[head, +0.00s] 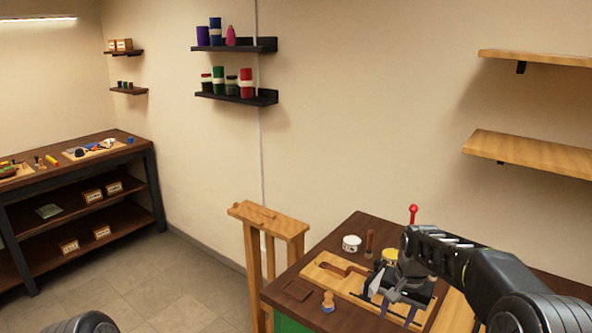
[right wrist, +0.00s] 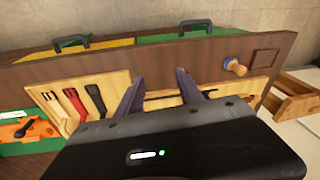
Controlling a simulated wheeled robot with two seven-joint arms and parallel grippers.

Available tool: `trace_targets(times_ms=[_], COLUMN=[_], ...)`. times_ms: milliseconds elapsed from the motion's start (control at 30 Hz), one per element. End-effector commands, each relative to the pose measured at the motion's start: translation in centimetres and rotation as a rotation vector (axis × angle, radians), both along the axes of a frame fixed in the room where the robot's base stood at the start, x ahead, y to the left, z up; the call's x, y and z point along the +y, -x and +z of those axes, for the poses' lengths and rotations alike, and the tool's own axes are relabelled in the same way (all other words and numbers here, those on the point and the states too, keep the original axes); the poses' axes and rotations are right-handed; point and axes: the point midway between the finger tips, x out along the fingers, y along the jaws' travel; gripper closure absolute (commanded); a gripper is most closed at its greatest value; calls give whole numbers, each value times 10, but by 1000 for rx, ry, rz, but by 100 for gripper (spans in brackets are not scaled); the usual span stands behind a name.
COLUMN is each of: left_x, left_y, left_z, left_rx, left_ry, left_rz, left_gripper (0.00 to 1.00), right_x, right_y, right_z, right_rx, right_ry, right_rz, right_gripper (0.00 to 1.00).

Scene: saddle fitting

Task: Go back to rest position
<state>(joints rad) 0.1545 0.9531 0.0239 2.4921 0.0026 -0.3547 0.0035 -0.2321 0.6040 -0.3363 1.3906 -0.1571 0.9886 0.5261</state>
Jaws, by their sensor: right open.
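My right gripper (head: 385,290) reaches in from the right over the dark-topped workbench (head: 345,232) in the head view. In the right wrist view its two fingers (right wrist: 158,92) stand apart with nothing visible held between them. Below them lies a light wooden tool board (head: 322,272) with dark and red-handled tools (right wrist: 75,103); the arm hides part of it. A dark round part of my left arm shows at the bottom left of the head view; its gripper is out of the picture.
A wooden stand (head: 268,217) is left of the bench. A white tin (head: 351,243), a yellow tin (head: 392,256) and a wooden-knobbed tool (head: 328,301) are on the bench. Wall shelves (head: 530,152) hang above right. Floor (head: 190,285) is clear on the left.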

Motion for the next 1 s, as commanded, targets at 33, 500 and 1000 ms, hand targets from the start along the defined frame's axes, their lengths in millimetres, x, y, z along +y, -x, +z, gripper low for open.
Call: trace_targets(times_ms=[33, 500, 1000], left_x=[0, 2, 2], left_y=[1, 2, 6], left_z=[0, -15, -46], left_rx=[1, 8, 17], left_ry=[0, -5, -10], left_rz=[1, 5, 4], left_gripper=[64, 64, 64], right_x=[5, 97, 165], right_y=[-3, 58, 342], right_z=[-5, -193, -336], right_rx=[-22, -195, 34], right_ry=[-4, -86, -273], right_rz=[24, 349, 404], right_gripper=[56, 56, 56])
